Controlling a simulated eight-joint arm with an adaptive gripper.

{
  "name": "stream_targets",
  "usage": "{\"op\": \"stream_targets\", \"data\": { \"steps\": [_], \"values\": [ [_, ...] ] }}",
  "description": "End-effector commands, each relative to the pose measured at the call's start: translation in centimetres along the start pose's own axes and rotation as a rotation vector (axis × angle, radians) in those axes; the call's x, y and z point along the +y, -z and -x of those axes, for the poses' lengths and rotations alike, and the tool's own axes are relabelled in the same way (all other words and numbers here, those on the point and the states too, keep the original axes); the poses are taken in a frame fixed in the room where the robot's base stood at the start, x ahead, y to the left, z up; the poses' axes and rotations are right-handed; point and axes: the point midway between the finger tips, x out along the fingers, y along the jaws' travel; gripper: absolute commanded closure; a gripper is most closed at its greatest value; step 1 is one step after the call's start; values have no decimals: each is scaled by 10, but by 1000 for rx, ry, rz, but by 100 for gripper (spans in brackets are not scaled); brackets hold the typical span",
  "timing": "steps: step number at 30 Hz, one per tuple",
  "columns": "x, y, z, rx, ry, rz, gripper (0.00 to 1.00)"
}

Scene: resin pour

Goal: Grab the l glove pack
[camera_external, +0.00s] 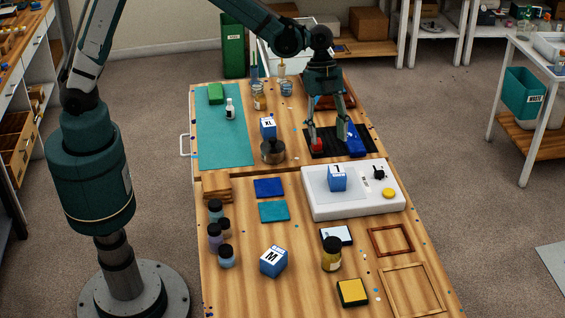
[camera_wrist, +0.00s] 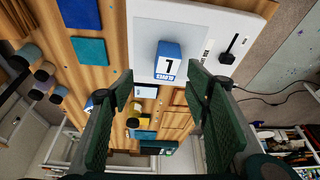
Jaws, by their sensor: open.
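The L glove pack (camera_external: 337,178) is a small blue and white box standing on the white device with the yellow knob. In the wrist view the L pack (camera_wrist: 168,62) shows its letter upside down, beyond and between the fingertips. My gripper (camera_external: 329,143) is open and empty, pointing down over the black mat behind the device. Its two green fingers (camera_wrist: 160,82) also show in the wrist view, apart from the pack.
The white device (camera_external: 320,205) has a black lever and sits mid-table. The XL pack (camera_external: 268,128) and M pack (camera_external: 273,261) stand elsewhere on the table. A red item (camera_external: 317,146) and a blue item (camera_external: 355,142) are close to my fingers on the black mat.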

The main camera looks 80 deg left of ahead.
Motion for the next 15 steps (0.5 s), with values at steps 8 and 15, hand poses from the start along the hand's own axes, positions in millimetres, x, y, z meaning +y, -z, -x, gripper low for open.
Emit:
{"op": "stream_targets", "data": {
  "steps": [8, 15],
  "values": [
    [-18, 8, -43, 20, -50, -112, 52],
    [-22, 9, -57, 27, -65, -150, 52]
  ]
}}
